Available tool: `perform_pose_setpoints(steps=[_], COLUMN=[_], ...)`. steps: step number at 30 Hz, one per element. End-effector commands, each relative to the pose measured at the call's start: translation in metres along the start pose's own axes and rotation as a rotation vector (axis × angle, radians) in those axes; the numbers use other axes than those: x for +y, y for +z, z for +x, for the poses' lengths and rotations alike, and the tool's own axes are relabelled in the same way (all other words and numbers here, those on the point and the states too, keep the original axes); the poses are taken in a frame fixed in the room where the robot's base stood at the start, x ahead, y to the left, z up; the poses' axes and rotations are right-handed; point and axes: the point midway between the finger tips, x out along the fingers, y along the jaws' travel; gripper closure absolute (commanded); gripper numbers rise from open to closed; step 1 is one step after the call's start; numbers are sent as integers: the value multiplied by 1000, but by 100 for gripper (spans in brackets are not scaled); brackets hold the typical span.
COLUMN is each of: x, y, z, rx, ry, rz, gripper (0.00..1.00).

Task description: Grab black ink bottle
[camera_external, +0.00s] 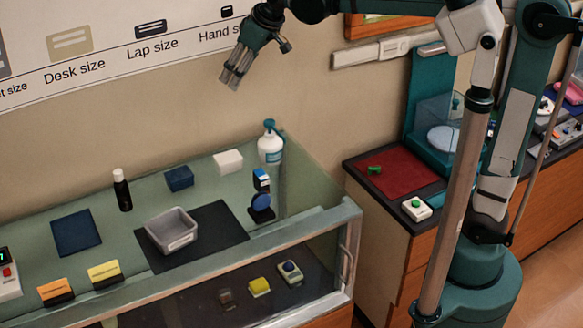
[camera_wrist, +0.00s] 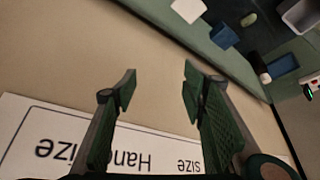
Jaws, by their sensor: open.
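The black ink bottle (camera_external: 122,190) stands upright on the glass counter in the external view, left of a small dark blue box (camera_external: 179,178). In the wrist view a small dark upright shape near the right side, probably the bottle (camera_wrist: 261,70), shows beyond the blue box (camera_wrist: 224,36). My gripper (camera_external: 231,80) is high above the counter near the wall sign, up and right of the bottle and well apart from it. Its two fingers (camera_wrist: 160,88) are spread with nothing between them.
A grey bin (camera_external: 172,232) sits on a black mat (camera_external: 225,222). A white block (camera_external: 228,161), a pump bottle (camera_external: 270,145) and a blue round item (camera_external: 262,206) stand to the right. A dark blue cloth (camera_external: 76,232) lies left. The air around my gripper is clear.

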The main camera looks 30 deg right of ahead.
Motion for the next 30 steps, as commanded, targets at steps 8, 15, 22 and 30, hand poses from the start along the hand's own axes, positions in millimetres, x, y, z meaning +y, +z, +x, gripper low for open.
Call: perform_pose_setpoints(steps=[8,15,22,30], x=[-70,-136,-206,-291], y=[-49,-80,-101,-115], z=[34,68,101,140], rx=[-21,-38,-55,-74], ry=[-45,-82,-117,-155], rz=[-87,-160,-231,-314], gripper=[58,58,58,58])
